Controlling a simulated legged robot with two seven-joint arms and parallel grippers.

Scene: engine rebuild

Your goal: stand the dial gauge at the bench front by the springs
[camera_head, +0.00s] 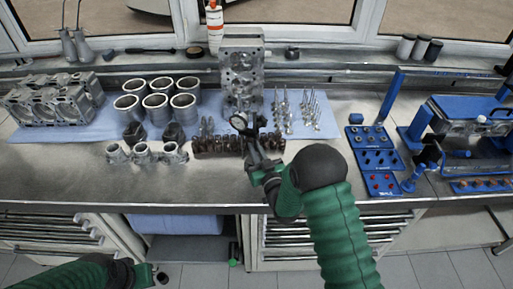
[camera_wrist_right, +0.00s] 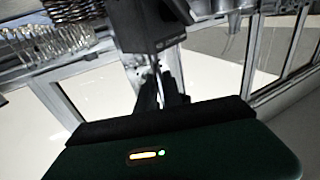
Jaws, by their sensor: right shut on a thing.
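The dial gauge (camera_head: 239,122), with a round dark-rimmed face, is upright above the front of the bench (camera_head: 90,185). My right gripper (camera_head: 258,160) is shut on its lower part, just in front of the dark row of springs (camera_head: 222,145). Whether the gauge's base touches the bench is hidden by the gripper. In the right wrist view a dark block (camera_wrist_right: 150,28) stands beyond the fingers; a coil-like row (camera_wrist_right: 55,40) shows at upper left. My left gripper (camera_head: 153,274) is low at the left, below the bench edge; its jaw opening is unclear.
The cylinder block (camera_head: 242,70) stands behind the springs. Valves (camera_head: 283,112) stand to its right, cylinder liners (camera_head: 157,105) to its left. Piston parts (camera_head: 145,153) lie left of the springs. Blue trays (camera_head: 373,158) are at right. The bench front strip is mostly clear.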

